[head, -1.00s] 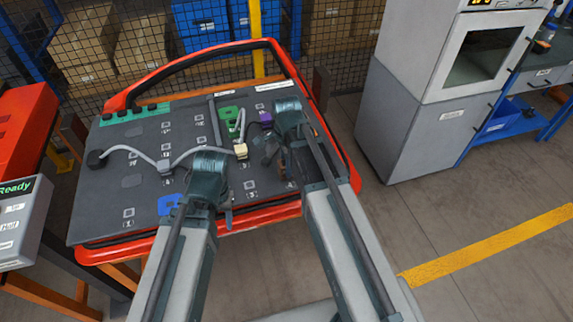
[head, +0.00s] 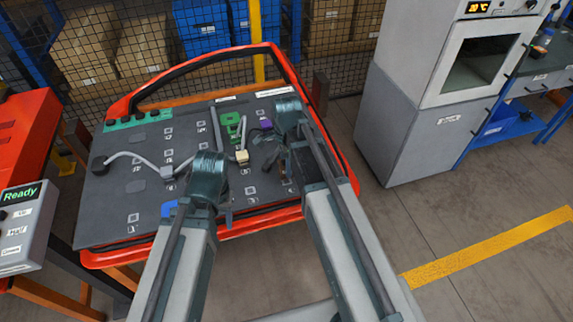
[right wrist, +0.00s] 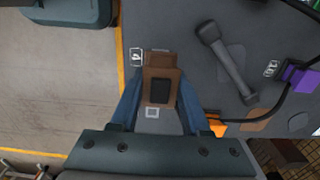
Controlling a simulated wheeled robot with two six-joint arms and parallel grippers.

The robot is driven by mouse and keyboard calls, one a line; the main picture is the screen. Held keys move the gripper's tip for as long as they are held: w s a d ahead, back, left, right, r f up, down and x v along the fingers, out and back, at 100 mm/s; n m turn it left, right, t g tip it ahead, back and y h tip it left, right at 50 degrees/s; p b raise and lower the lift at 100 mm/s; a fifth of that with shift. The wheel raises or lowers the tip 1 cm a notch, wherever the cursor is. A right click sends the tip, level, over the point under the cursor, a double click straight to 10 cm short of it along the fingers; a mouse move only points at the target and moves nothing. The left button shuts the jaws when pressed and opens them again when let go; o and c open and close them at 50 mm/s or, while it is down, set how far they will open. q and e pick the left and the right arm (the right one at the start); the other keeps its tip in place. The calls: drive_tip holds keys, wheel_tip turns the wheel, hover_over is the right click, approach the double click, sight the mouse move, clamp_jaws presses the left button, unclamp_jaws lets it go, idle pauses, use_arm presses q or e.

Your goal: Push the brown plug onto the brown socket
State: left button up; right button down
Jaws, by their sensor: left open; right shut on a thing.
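The brown plug (right wrist: 161,86) is between the fingers of my right gripper (right wrist: 160,98) in the right wrist view. A brown-edged piece (right wrist: 158,59), apparently the brown socket, lies directly beyond it by the label 4. The plug overlaps it in this view, and I cannot tell whether it is seated. In the head view my right gripper (head: 279,162) is over the right part of the dark board, and its arm hides most of the plug. My left gripper (head: 226,205) is open near the board's front edge, seen from behind.
The dark board (head: 110,210) sits in a red door frame (head: 225,235). A grey cable (head: 135,155) runs toward a cream connector (head: 242,157). A green part (head: 231,122) and a purple plug (right wrist: 299,77) lie nearby. A grey clip-like part (right wrist: 226,62) is right of my right gripper.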

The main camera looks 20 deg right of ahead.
drive_tip(key=shift+r+p, duration=1.7)
drive_tip(key=shift+r, duration=0.3)
use_arm(q)
wheel_tip(320, 180, up, 4)
drive_tip(key=shift+f, duration=0.1)
use_arm(e)
drive_tip(key=shift+f, duration=0.1)
